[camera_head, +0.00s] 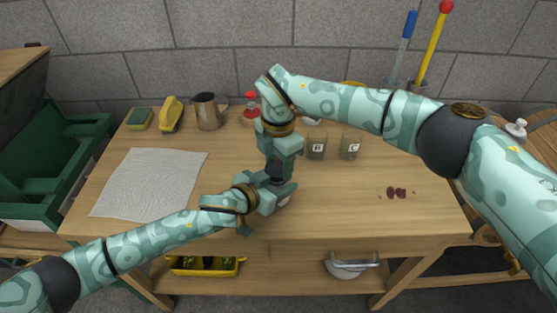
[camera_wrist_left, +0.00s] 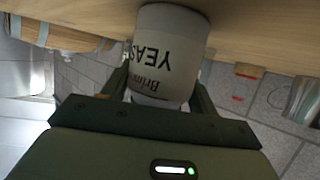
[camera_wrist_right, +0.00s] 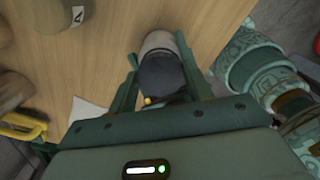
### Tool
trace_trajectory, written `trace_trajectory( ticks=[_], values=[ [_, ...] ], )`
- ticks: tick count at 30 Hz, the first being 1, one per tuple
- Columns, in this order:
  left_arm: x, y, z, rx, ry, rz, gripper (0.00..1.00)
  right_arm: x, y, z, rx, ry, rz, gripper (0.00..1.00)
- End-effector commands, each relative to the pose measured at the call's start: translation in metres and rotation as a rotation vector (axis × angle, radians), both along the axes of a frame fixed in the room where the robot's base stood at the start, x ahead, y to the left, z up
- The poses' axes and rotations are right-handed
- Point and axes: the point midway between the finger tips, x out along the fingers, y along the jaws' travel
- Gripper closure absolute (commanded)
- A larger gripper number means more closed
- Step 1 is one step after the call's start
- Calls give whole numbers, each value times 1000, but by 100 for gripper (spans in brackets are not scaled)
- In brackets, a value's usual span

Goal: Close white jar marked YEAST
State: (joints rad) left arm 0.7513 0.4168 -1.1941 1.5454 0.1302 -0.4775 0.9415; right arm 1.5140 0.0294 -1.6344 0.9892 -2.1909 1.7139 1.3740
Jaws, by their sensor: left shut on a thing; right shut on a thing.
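The white jar marked YEAST (camera_wrist_left: 172,50) stands on the table, its lettering upside down in the left wrist view; only a sliver of the jar (camera_head: 284,201) shows in the head view. My left gripper (camera_head: 268,194) is shut around its side. My right gripper (camera_head: 276,168) points down from above and is shut on a dark lid (camera_wrist_right: 161,75). The lid is at the jar's mouth, with part of the pale jar (camera_wrist_right: 159,42) showing beyond it. I cannot tell whether the lid is fully seated.
A white cloth (camera_head: 148,184) lies left. Behind are a sponge (camera_head: 140,118), a yellow brush (camera_head: 171,114), a metal mug (camera_head: 207,112) and a red-topped bottle (camera_head: 250,107). Two labelled jars (camera_head: 316,146) (camera_head: 350,146) stand right of my grippers. Dark red pieces (camera_head: 396,192) lie further right. The table's front right is clear.

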Motion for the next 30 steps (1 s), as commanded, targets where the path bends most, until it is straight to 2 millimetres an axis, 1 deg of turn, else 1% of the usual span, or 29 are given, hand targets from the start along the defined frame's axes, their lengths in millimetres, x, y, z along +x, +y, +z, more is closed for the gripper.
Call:
trace_trajectory(
  ticks=[9, 10, 12, 14, 18, 21, 24, 30],
  values=[
    [0, 0, -1, 1, 1, 1, 82, 0, 0, -7, -1, 1, 0, 71],
    [0, 0, -1, 1, 1, 1, 100, 0, 0, -7, 0, 0, 0, 71],
    [0, 0, -1, 1, 1, 1, 100, 0, 0, -7, 0, 0, -27, 71],
    [0, 0, -1, 1, 1, 1, 100, -1, 0, -7, 0, 0, -102, 71],
    [0, 0, -1, 1, 1, 1, 100, -2, -1, -7, -1, 1, -381, 71],
    [0, 0, -1, 1, 1, 1, 100, -2, 0, -7, 0, 1, -529, 71],
    [0, 0, -1, 1, 1, 1, 100, -2, 0, -7, 0, 0, -589, 71],
    [0, 0, -1, 2, 1, 1, 100, -2, 0, -6, 0, 0, -591, 71]
  ],
)
